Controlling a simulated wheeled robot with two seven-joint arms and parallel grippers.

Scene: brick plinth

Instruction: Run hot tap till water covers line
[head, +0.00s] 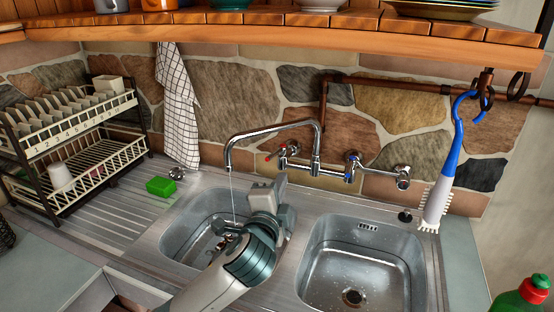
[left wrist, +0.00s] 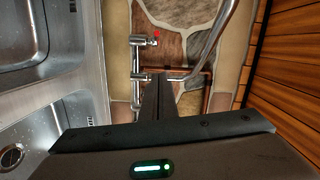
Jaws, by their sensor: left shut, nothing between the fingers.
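The chrome mixer (head: 316,150) stands on the stone wall, and its hooked spout (head: 262,129) hangs over the left basin (head: 182,232). A thin stream of water (head: 232,195) falls from the spout into that basin. The red-marked hot tap (head: 288,151) is left of the spout's base; it also shows in the left wrist view (left wrist: 155,40). The blue-marked tap (head: 352,160) is to the right. My left gripper (head: 281,184) is shut and empty, below the hot tap and apart from it. My arm hides part of the left basin; I cannot make out a line there. My right gripper is out of view.
The right basin (head: 312,262) looks empty of standing water. A green sponge (head: 161,186) and a dish rack (head: 75,130) are at the left. A blue-handled brush (head: 446,170) hangs at the right. A wooden shelf (head: 260,27) overhangs the mixer.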

